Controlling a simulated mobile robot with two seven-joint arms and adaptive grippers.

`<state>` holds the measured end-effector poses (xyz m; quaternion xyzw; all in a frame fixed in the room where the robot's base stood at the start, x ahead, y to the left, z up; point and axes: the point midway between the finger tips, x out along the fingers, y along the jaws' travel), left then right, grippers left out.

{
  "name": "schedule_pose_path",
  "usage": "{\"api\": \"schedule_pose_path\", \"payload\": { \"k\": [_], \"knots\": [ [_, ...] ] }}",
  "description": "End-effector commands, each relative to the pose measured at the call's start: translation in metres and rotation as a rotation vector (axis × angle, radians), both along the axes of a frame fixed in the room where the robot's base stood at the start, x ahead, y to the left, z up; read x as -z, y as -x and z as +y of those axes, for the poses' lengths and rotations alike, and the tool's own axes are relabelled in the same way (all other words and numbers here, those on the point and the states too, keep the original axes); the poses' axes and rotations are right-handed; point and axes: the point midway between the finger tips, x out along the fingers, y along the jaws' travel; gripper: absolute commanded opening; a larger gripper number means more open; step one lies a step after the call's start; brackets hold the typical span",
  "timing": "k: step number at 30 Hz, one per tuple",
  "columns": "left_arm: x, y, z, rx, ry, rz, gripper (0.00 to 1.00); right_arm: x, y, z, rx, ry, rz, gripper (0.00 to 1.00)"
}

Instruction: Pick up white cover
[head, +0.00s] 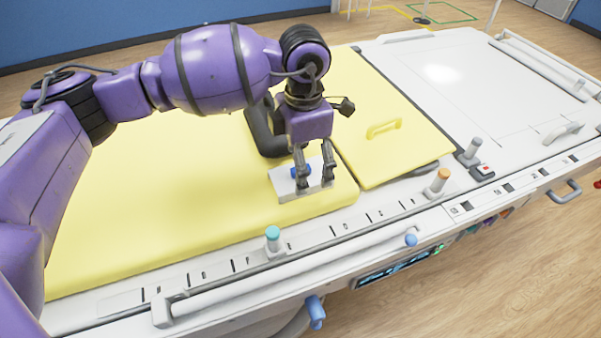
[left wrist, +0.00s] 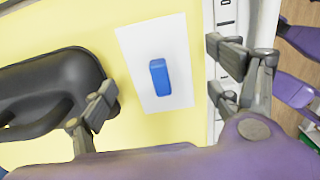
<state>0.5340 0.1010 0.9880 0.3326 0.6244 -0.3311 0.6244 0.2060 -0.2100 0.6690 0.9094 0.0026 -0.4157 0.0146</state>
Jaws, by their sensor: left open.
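The white cover (head: 285,184) is a flat white plate with a blue handle (head: 300,171) on its top, lying on the yellow pad near its front edge. In the left wrist view the white cover (left wrist: 132,47) and its blue handle (left wrist: 160,78) lie between the two fingers and a little ahead of them. My left gripper (head: 314,181) is open and points down over the cover; it also shows in the left wrist view (left wrist: 165,110). The fingers hide part of the cover in the head view. I cannot tell whether they touch it. My right gripper is not in view.
A black curved part (head: 264,130) lies on the yellow pad (head: 150,215) behind the gripper. A yellow panel with a handle (head: 384,128) is to the right. Teal (head: 273,239) and orange (head: 439,181) knobs stand along the table's front rail. The pad's left is clear.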

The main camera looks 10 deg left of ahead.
Motion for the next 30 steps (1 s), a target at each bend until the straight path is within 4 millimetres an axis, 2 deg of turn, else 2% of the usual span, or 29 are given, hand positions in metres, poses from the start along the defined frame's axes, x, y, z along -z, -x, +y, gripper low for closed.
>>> {"api": "schedule_pose_path", "payload": {
  "k": [5,12,21,30],
  "knots": [
    [0.024,0.001,0.0,0.001,0.001,0.002,0.83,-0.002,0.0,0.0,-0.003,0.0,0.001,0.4],
    [0.027,0.001,0.0,0.001,0.001,0.0,0.81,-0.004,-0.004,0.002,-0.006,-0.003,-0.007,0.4],
    [0.027,0.001,0.0,0.001,0.001,0.0,0.43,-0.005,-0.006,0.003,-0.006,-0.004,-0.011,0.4],
    [0.026,0.001,0.0,0.001,0.002,0.0,0.42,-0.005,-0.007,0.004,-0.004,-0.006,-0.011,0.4]
  ]
}}
